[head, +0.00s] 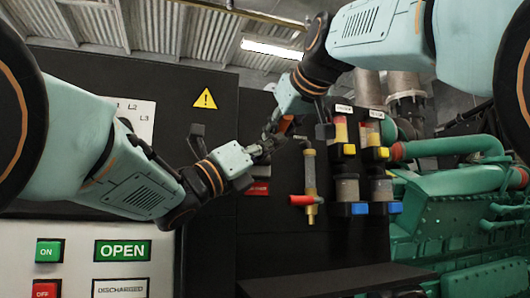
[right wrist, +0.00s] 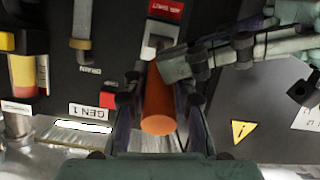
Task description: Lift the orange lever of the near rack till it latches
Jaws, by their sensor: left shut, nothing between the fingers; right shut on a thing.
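The orange lever (right wrist: 158,105) is a thick orange cylinder in the right wrist view, pointing toward the camera from a pale bracket (right wrist: 160,38). A bit of its orange shows in the head view (head: 285,123). My right gripper (right wrist: 160,98) is shut on the lever, one finger on each side. In the head view the right gripper (head: 270,136) reaches down to the dark panel from the upper right. My left gripper (head: 258,150) is shut and empty, close beside it. In the right wrist view the left gripper (right wrist: 172,66) lies against or just beside the lever near the bracket; contact is unclear.
A drain valve with a red handle (head: 301,200) and filter bowls (head: 348,190) with blue and yellow parts are right of the grippers. A green engine (head: 455,220) stands further right. A white panel (head: 75,250) with ON and OFF buttons is lower left.

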